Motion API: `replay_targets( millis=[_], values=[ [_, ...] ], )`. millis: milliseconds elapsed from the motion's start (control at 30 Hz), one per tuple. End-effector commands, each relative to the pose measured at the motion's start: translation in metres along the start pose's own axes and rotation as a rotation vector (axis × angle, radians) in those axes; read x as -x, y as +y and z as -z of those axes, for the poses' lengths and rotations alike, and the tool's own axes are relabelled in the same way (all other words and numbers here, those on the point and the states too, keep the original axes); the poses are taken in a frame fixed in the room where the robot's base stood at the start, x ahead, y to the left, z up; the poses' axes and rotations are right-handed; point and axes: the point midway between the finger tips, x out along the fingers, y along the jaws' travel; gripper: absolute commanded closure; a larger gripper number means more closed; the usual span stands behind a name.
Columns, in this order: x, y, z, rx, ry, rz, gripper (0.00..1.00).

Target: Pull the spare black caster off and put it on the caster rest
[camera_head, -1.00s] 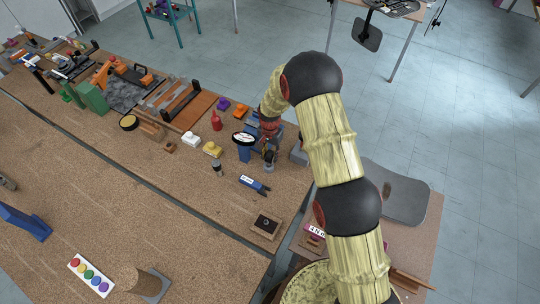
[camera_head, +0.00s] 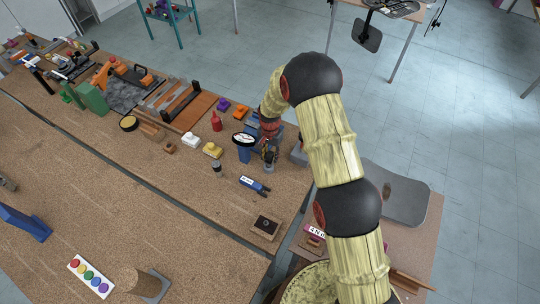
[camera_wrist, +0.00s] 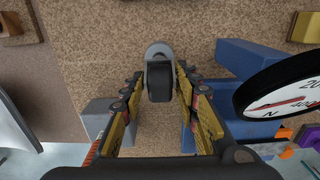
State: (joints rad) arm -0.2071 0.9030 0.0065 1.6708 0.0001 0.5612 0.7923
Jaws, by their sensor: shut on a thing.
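The black caster (camera_wrist: 160,82) shows in the middle of the wrist view, with a round grey metal piece (camera_wrist: 158,49) at its far end. My gripper (camera_wrist: 160,72) is shut on the caster, with one finger on each side. In the head view my gripper (camera_head: 269,156) is low over the bench beside the blue gauge stand, and the caster in it is too small to make out. A square wooden block with a dark top (camera_head: 266,226) sits near the bench's front right edge; I cannot tell whether it is the caster rest.
The blue stand (camera_head: 244,154) with a round dial (camera_wrist: 287,101) is close to the right of my fingers in the wrist view. A blue tool with a white label (camera_head: 254,185) and a small dark-topped piece (camera_head: 217,168) lie nearby.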

Motion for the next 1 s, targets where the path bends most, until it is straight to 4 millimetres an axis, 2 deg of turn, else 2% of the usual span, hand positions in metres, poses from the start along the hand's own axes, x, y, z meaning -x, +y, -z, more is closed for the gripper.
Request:
replay_targets(
  millis=[467,1000],
  values=[
    [0.003,0.0,0.0,0.0,0.001,0.001,1.0],
    [0.031,0.0,0.0,0.0,0.001,0.001,1.0]
  ],
)
